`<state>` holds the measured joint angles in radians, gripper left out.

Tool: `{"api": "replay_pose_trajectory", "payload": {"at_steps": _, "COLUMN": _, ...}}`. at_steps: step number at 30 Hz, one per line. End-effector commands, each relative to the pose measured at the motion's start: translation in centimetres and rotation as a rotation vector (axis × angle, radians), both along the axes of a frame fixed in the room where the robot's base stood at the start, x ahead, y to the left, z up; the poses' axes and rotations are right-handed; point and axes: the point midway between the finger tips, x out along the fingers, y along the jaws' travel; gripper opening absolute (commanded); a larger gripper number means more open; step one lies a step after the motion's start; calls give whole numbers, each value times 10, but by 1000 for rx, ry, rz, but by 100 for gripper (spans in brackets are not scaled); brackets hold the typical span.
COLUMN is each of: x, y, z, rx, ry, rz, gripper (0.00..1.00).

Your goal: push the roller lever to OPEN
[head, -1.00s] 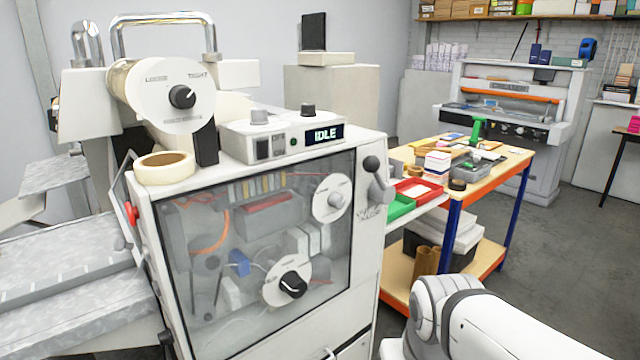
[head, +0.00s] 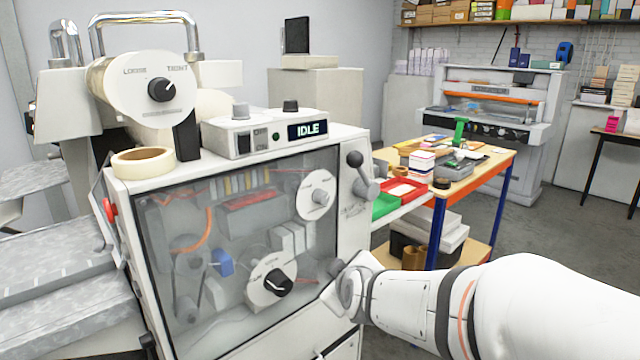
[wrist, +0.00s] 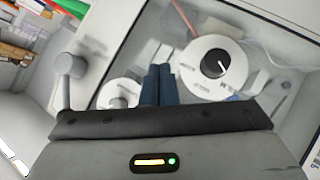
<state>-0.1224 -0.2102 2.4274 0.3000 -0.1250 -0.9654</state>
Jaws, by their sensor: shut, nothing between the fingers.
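The roller lever (head: 362,176) is on the right side of the machine's front, with a dark ball knob on a short arm leaning up and left from a grey hub. Lettering beside it is too small to read. In the wrist view a grey knobbed lever (wrist: 70,72) stands at the left, apart from my fingers; it looks like the same lever. My gripper (wrist: 158,70) shows there with its two blue fingers together, empty, over the machine's clear front panel between two white dials. In the head view my arm reaches the lower right front of the machine; the fingers cannot be made out.
A tape roll (head: 143,162) lies on top. A cluttered workbench (head: 490,170) with red and green trays stands to the right. Floor shows beyond it.

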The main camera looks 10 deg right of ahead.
Motion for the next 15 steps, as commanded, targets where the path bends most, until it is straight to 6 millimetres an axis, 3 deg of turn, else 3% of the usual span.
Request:
{"api": "replay_pose_trajectory", "payload": {"at_steps": 1, "x": 17, "y": 12, "z": 2, "rx": -92, "ry": -100, "rz": 75, "gripper": 0}}
{"api": "replay_pose_trajectory", "payload": {"at_steps": 7, "x": 63, "y": 11, "z": 32, "rx": -497, "ry": -448, "rz": 42, "gripper": 0}}
{"api": "replay_pose_trajectory", "payload": {"at_steps": 11, "x": 73, "y": 6, "z": 50, "rx": -793, "ry": -600, "rz": -61, "gripper": 0}}
{"api": "replay_pose_trajectory", "payload": {"at_steps": 15, "x": 70, "y": 1, "z": 62, "rx": -1071, "ry": -678, "rz": -194, "gripper": 0}}
